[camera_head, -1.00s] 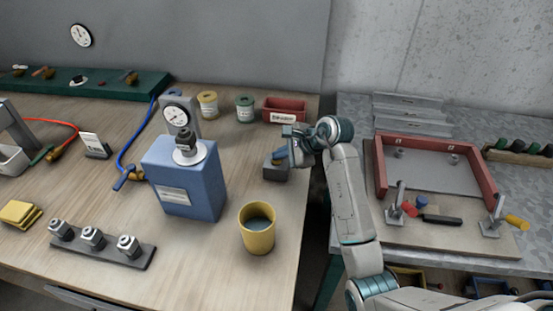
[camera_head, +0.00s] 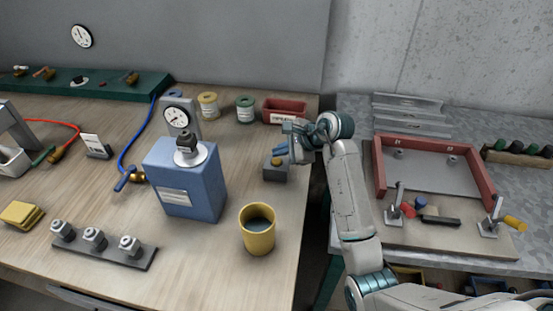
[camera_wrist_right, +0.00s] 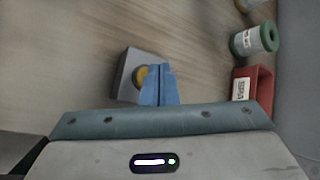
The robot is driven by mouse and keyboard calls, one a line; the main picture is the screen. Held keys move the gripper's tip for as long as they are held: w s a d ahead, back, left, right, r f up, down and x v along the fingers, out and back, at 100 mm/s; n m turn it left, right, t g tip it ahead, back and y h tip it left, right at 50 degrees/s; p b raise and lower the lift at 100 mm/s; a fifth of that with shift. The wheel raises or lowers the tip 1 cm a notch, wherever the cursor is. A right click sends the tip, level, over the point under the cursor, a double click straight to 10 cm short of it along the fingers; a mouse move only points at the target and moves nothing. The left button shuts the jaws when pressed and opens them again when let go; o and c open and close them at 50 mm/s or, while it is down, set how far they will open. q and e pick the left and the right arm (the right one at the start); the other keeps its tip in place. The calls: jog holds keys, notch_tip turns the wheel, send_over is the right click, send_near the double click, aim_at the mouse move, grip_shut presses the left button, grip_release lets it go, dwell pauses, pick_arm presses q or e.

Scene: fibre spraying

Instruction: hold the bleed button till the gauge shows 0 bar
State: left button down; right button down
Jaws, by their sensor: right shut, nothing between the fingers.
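The bleed button is a yellow cap (camera_head: 277,162) on a small grey box (camera_head: 275,174) at the table's right side. In the right wrist view the button (camera_wrist_right: 141,76) shows just left of the blue fingers. My right gripper (camera_head: 282,150) is shut and empty, its fingertips just above the button; they look slightly apart from it, but contact is hard to judge. The round white gauge (camera_head: 176,117) stands behind the blue tank (camera_head: 190,186); its reading is too small to tell. My left gripper is out of view.
A yellow cup (camera_head: 257,236) stands in front of the button box. A red bin (camera_head: 284,105) and two spools (camera_head: 245,109) are behind it. A blue hose (camera_head: 135,143) runs left of the tank. Bare wood lies between tank and button box.

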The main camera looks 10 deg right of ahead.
aim_at(280, 162)
jog(key=shift+r, duration=0.1)
jog(key=shift+r+p, duration=1.4)
jog(key=shift+r, duration=1)
